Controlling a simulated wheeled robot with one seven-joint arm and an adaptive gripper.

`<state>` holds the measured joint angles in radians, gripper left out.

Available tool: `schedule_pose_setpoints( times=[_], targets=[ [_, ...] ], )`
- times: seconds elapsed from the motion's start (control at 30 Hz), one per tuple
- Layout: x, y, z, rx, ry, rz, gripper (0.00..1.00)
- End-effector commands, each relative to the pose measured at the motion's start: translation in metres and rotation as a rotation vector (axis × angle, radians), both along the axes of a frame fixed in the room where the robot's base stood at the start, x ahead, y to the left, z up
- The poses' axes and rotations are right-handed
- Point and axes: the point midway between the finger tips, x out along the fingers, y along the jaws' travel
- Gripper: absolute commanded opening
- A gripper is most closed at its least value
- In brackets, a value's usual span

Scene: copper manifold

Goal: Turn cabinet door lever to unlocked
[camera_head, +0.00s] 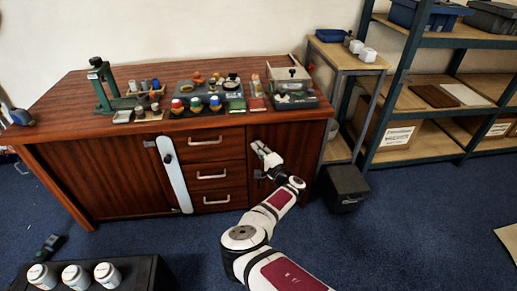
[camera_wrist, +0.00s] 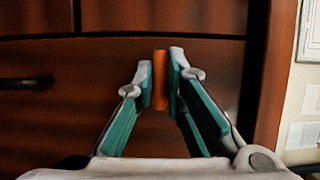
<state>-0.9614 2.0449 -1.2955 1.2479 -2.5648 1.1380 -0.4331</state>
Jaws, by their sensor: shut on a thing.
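The wooden cabinet (camera_head: 82,177) has a left door, a column of drawers and a right door (camera_head: 300,150). My gripper (camera_head: 262,150) reaches the right door beside the drawers. In the wrist view my gripper (camera_wrist: 160,78) is shut on an upright orange piece (camera_wrist: 160,82), which appears to be the door lever. Its fingertips touch both sides of it. In the head view the lever is hidden by my gripper.
A long pale bar (camera_head: 174,174) stands upright across the left door's edge. Drawer handles (camera_head: 213,176) stick out left of my gripper. A black box (camera_head: 346,187) sits on the floor at right, near shelving (camera_head: 420,157). A low black stand with white jars (camera_head: 75,277) is at front left.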

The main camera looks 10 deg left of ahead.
Motion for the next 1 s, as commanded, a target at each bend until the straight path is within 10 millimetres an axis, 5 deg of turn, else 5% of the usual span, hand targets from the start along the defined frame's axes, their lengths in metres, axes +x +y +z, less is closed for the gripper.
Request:
schedule_pose_setpoints(
  times=[0.37,0.4,0.47,1.0],
  targets=[
    [0.000,0.000,-0.002,-0.007,-0.001,0.000,0.00],
    [0.000,0.000,-0.002,-0.008,0.000,0.000,0.21],
    [0.000,0.000,-0.001,-0.006,0.000,0.000,0.32],
    [-0.016,-0.012,-0.001,-0.007,-0.001,-0.001,0.32]
  ],
)
